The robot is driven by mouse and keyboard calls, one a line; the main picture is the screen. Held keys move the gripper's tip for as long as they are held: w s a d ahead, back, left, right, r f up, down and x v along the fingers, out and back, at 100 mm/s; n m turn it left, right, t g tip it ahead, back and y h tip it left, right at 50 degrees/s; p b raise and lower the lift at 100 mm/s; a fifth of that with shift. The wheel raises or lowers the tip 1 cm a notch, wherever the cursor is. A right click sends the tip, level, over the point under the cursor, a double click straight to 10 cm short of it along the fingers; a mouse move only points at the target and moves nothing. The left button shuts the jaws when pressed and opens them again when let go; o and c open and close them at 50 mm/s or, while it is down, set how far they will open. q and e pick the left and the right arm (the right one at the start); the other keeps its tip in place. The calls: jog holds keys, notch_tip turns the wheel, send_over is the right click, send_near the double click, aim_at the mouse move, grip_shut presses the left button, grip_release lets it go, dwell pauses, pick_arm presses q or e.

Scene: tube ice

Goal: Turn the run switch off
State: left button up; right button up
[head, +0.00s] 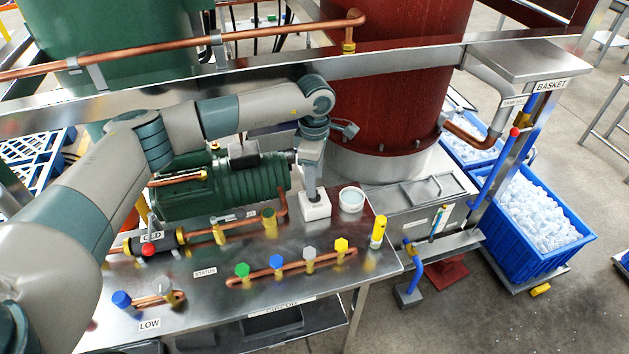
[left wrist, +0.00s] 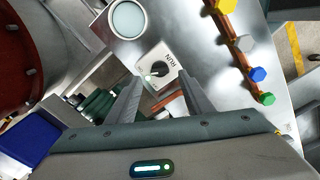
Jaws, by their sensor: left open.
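The run switch is a small white box (head: 315,208) on the steel table, just below my left gripper (head: 311,186) in the head view. In the left wrist view the run switch (left wrist: 166,63) shows its "RUN" label and a dark round knob (left wrist: 159,69). My left gripper (left wrist: 160,78) is open there, with one finger on each side of the knob's line of sight. Nothing is held between the fingers. I cannot tell whether the fingertips touch the switch. In the head view the gripper hides the knob. My right gripper is not in view.
A round white-rimmed gauge (head: 352,199) stands right beside the switch. A green motor (head: 220,187) lies to the left, and a red tank (head: 392,80) rises behind. Copper pipe with coloured knobs (head: 292,268) runs along the front. Blue ice crates (head: 560,262) stand at right.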

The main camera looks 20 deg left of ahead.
pick_arm(q)
notch_tip(320, 180, down, 3)
jog(key=shift+p, duration=0.7)
jog(key=shift+f, duration=0.5)
jog(key=c, duration=1)
